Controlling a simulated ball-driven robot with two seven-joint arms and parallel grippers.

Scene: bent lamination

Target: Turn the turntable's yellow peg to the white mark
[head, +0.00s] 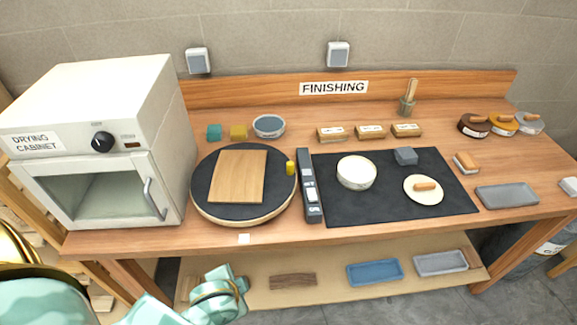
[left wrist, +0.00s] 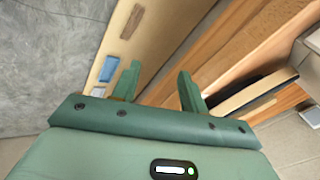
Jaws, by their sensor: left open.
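The round turntable (head: 205,200) has a dark top and a pale rim, and a wooden board (head: 237,176) lies on it. The yellow peg (head: 290,168) stands at the turntable's right edge. The white mark (head: 244,239) is a small square on the bench in front of the turntable. My left gripper (left wrist: 158,82) is open and empty in the left wrist view, apart from the turntable, part of whose rim shows at the right there (left wrist: 252,94). In the head view my left arm is low, in front of the bench. My right gripper is out of view.
A drying cabinet (head: 110,115) stands left of the turntable. A dark upright-labelled bar (head: 308,186) lies close to its right, beside a black mat (head: 400,206) with a white bowl (head: 357,172). Teal and yellow blocks and a grey bowl (head: 269,125) sit behind. A lower shelf holds trays.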

